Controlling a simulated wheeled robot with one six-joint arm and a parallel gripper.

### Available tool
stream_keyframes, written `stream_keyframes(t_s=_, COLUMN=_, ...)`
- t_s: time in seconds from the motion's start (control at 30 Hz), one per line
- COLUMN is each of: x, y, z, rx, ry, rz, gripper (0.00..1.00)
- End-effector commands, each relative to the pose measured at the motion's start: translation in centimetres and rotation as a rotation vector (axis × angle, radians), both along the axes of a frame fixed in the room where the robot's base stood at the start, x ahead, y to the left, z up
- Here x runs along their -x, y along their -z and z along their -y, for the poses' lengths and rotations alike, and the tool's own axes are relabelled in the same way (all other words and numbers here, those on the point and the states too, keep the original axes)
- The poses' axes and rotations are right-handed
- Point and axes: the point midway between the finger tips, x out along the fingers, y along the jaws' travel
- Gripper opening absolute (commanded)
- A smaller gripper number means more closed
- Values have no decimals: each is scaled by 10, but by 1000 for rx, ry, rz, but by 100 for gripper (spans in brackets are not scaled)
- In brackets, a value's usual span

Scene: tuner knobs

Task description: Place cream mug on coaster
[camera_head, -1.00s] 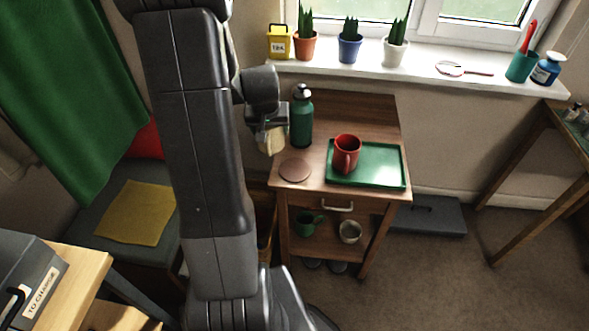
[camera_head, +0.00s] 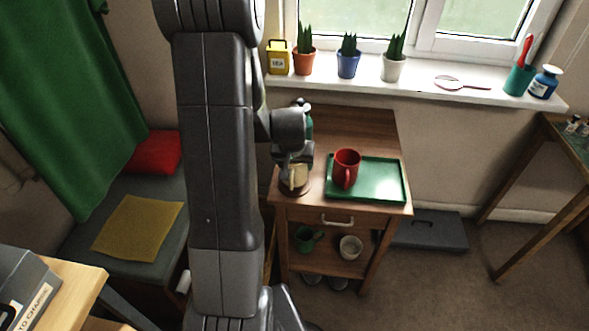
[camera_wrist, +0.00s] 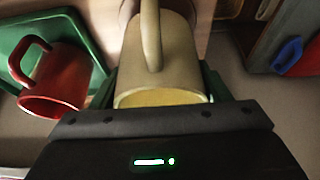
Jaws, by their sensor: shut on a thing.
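The cream mug (camera_head: 297,178) is in my gripper (camera_head: 293,166), over the left front of the small wooden table. In the wrist view the mug (camera_wrist: 170,65) fills the space between the fingers, its handle toward the top of the picture. The round brown coaster (camera_head: 284,189) lies on the table, directly below the mug and mostly hidden by it and the gripper. I cannot tell whether the mug touches the coaster.
A red mug (camera_head: 346,169) stands on a green tray (camera_head: 385,188) to the right. Lower shelf items include a green mug (camera_head: 304,238) and a pale bowl (camera_head: 350,247). The table's front edge is close.

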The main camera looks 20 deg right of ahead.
Motion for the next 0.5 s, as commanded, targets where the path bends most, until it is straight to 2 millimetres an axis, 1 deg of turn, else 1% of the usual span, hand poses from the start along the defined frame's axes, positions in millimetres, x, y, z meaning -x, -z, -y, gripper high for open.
stream_keyframes(t_s=0.03, x=0, y=10, z=0, rx=-1, ry=0, rz=-3, gripper=33)
stream_keyframes(t_s=0.13, x=0, y=21, z=0, rx=-1, ry=-1, rz=-2, gripper=33)
stream_keyframes(t_s=0.4, x=-1, y=22, z=0, rx=1, ry=0, rz=2, gripper=33)
stream_keyframes(t_s=0.5, x=-1, y=25, z=0, rx=1, ry=0, rz=1, gripper=33)
